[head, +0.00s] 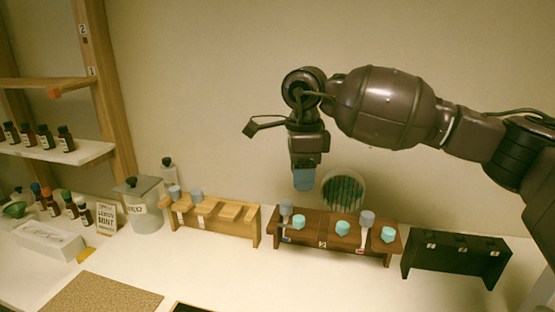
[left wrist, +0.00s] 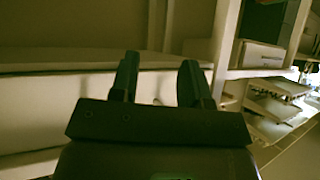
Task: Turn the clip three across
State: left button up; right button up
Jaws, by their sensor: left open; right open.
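My right gripper (head: 303,182) hangs with blue fingertips pointing down, above and behind the dark brown rack (head: 322,244); it is open and I see nothing in it. The rack holds two grey-blue tops (head: 367,219) and several teal pieces (head: 342,228). Its front carries a small blue tag (head: 287,239), a "2" label in the middle and a red-and-white tag (head: 359,251). I cannot tell which small piece is the clip. My left gripper (left wrist: 158,82) is open and empty in the left wrist view; it is not in the head view.
A light wooden rack (head: 240,222) stands to the left, a black rack (head: 455,258) to the right. A round slatted thing (head: 343,190) is at the wall. A grey canister (head: 140,203), bottles and shelves (head: 75,152) are at the left. The white front counter is mostly clear.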

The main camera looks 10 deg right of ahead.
aim_at(387, 234)
jog(key=k, duration=1.45)
